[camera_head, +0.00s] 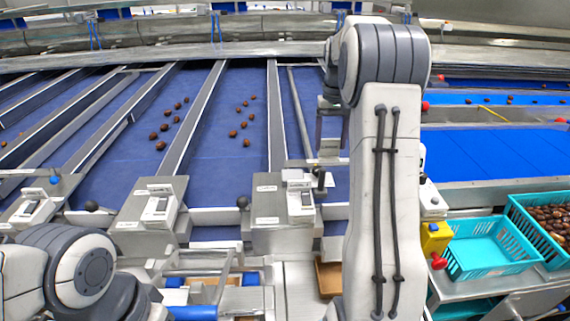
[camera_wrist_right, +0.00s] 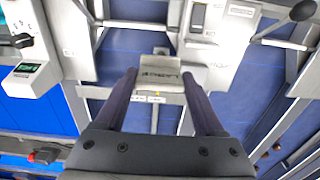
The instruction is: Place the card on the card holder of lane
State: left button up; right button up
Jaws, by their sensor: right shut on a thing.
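My right gripper (camera_head: 331,150) hangs over the front end of the lanes, partly hidden behind my right arm. In the right wrist view its two dark fingers (camera_wrist_right: 160,80) are closed on a small pale card (camera_wrist_right: 158,77) with dark print, held between the fingertips. The nearer fitting also shows in the right wrist view (camera_wrist_right: 198,17), above the card. I cannot tell whether the card touches anything. My left gripper is out of view.
Blue lanes (camera_head: 215,125) hold scattered dates between metal dividers. A turquoise basket (camera_head: 490,262) and another basket with dates (camera_head: 513,212) stand at the right. Black round knobs (camera_head: 242,202) stick up by the boxes. A yellow box with a red button (camera_head: 435,238) stands beside my right arm.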

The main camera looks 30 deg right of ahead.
jog(key=w+a+f+p, duration=0.1)
jog(key=w+f+p, duration=0.1)
jog(key=w+f, duration=0.1)
jog(key=w+a+f+p, duration=0.2)
jog(key=w+f+p, duration=0.1)
jog(key=w+f, duration=0.1)
jog(key=w+a+f+p, duration=0.2)
jog(key=w+f+p, duration=0.1)
jog(key=shift+w+a+f, duration=0.15)
jog(key=shift+f, duration=0.3)
jog(key=shift+f, duration=0.1)
jog(key=shift+f+b, duration=0.1)
jog(key=shift+b, duration=0.2)
jog(key=o, duration=1.3)
